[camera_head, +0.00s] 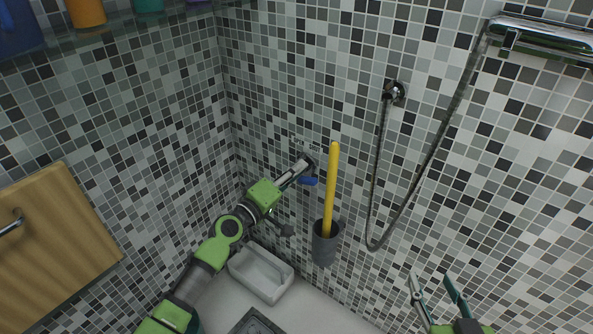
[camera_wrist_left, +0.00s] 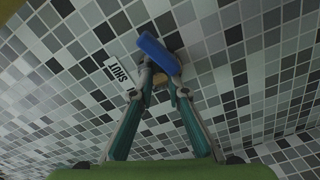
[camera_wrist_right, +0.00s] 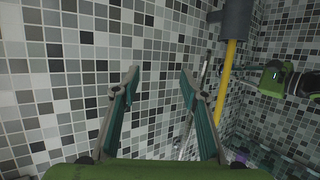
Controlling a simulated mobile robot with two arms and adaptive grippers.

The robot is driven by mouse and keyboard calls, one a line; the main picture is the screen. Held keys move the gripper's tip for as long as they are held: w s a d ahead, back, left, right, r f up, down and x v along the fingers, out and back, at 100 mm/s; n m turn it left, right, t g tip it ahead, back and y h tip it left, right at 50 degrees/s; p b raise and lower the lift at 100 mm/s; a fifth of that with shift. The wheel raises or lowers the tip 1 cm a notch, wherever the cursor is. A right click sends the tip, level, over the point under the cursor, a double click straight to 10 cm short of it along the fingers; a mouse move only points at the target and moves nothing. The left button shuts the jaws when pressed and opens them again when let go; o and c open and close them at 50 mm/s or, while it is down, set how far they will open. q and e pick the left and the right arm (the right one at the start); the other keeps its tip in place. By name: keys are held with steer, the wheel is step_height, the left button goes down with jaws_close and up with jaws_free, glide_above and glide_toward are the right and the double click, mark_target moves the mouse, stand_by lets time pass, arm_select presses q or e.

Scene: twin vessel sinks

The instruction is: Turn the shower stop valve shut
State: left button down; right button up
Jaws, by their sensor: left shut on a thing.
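The stop valve has a blue lever handle (camera_head: 307,181) on the tiled wall, and the handle also shows in the left wrist view (camera_wrist_left: 158,53). A white label (camera_wrist_left: 118,75) reading "SHUT" is on the tiles to the left of the handle. My left gripper (camera_head: 302,168) is at the valve, its fingers shut on the handle's base, one fingertip on each side in the left wrist view (camera_wrist_left: 161,78). The handle slants from upper left to lower right there. The valve body is largely hidden behind handle and fingers. My right gripper (camera_head: 432,280) is open and empty, away from the valve.
A yellow stick (camera_head: 331,185) stands in a grey holder (camera_head: 324,250) just right of the valve. A shower hose (camera_head: 370,215) loops down the wall farther right. A white tray (camera_head: 261,273) lies below my left arm. A wooden panel (camera_head: 50,240) is at left.

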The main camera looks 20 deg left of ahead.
arm_select(q)
steer(key=shift+s+d+f+n+p, duration=0.1)
steer(key=shift+n+p, duration=0.2)
steer(key=shift+n, duration=1.3)
steer(key=shift+f+n+p, duration=0.1)
steer(key=shift+n+p, duration=0.2)
steer(key=shift+n, duration=1.3)
arm_select(e)
steer(key=s+d+f+g+h, duration=0.1)
steer(key=s+f+g, duration=0.2)
steer(key=s+f, duration=0.1)
steer(key=shift+d+f, duration=0.4)
steer(key=shift+f, duration=0.45)
